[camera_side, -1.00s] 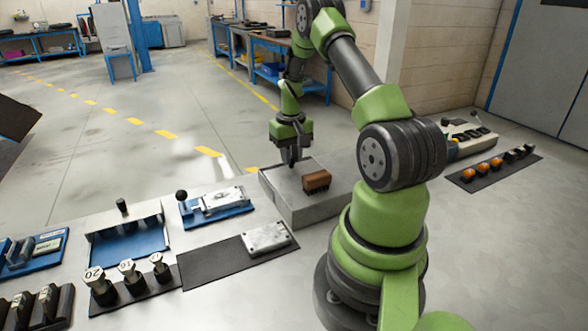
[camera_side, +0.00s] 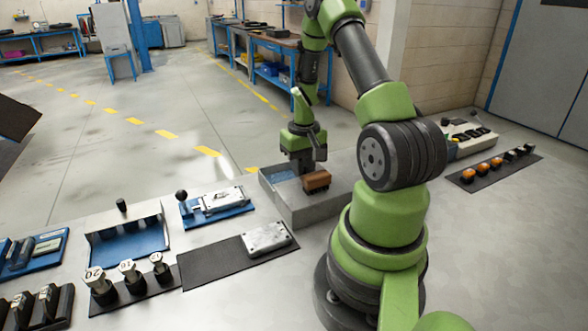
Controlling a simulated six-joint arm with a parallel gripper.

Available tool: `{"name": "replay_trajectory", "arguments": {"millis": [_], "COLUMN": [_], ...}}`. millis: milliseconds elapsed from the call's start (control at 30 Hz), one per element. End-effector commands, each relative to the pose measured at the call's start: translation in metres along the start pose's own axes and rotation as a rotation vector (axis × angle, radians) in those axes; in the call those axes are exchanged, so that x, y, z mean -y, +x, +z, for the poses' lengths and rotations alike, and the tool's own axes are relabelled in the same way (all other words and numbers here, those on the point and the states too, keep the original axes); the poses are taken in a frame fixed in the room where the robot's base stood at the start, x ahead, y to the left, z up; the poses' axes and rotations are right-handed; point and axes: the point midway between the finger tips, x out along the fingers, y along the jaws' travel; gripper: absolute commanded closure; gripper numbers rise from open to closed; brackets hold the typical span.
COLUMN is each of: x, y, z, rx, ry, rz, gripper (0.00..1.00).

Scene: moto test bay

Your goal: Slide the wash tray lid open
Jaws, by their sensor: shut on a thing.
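The wash tray (camera_side: 318,211) is a long grey box in the middle of the work surface. Its left end is uncovered and shows a blue inside (camera_side: 279,175). The grey lid (camera_side: 342,164) covers the part further right. My gripper (camera_side: 302,170) points down over the tray at the edge of the blue opening. It is shut on the lid, but the fingertips and the part they hold are mostly hidden. The lid's far right end is hidden behind my arm.
A metal block (camera_side: 266,237) lies on a dark mat (camera_side: 212,265) in front. A blue fixture (camera_side: 217,207) is to the left. Orange-topped parts (camera_side: 484,169) stand at the right.

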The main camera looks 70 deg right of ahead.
Motion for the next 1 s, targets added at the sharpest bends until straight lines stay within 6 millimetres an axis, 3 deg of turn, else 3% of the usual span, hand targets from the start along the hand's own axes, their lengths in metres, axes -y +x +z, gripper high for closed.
{"name": "replay_trajectory", "arguments": {"millis": [167, 200, 267, 567, 1000], "x": [0.0, 0.0, 0.0, 0.0, 0.0], "y": [0.0, 0.001, 0.001, -0.002, -0.046], "z": [0.002, 0.002, 0.002, 0.001, 0.0], "rx": [0.009, 0.009, 0.009, 0.006, 0.002], "ry": [0.003, 0.003, 0.003, 0.002, 0.002], "rz": [-0.002, -0.002, -0.002, -0.001, 0.0], "gripper": [0.94, 0.72, 0.62, 0.62, 0.62]}}
